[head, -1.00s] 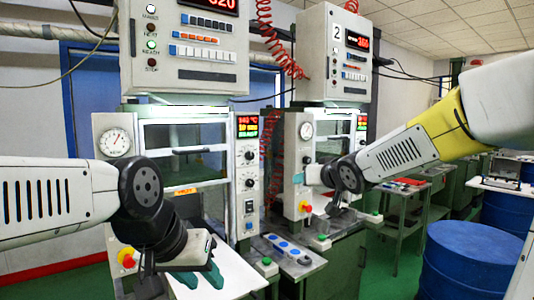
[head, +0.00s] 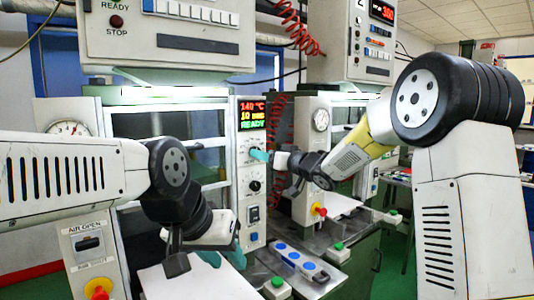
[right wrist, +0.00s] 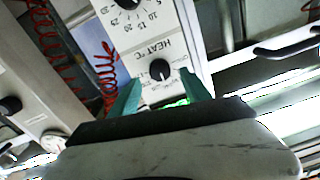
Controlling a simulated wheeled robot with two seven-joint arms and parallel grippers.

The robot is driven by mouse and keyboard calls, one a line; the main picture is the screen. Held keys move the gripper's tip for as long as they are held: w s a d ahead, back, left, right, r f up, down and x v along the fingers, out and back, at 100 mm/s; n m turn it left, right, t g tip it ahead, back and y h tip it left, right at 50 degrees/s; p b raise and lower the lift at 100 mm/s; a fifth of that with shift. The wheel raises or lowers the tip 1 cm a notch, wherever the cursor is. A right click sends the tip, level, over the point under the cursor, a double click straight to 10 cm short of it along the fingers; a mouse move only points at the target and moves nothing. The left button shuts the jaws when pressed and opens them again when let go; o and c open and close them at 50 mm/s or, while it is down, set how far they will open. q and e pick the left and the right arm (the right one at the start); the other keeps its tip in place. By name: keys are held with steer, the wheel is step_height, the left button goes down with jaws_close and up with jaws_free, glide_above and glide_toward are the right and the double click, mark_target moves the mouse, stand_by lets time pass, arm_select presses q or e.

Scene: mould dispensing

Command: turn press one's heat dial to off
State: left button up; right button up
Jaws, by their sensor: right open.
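Press one's heat dial shows in the right wrist view (right wrist: 160,69) as a small black knob under upside-down "HEAT °C" lettering on a pale panel. My right gripper (right wrist: 162,76) is open, its teal fingers on either side of the dial in that view; I cannot tell whether they touch it. In the head view my right gripper (head: 258,155) is at press one's control panel (head: 246,205), just below the display (head: 252,114), and largely covers the heat dial. My left gripper (head: 224,257) hangs low in front of press one, over a white sheet; its finger gap is unclear.
A second black dial (head: 254,186) and a switch (head: 253,214) are lower on the panel. Press two (head: 310,190) is to the right. A coiled red hose (head: 277,130) hangs between the presses.

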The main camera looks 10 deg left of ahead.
steer(key=x, duration=0.4)
jaws_close()
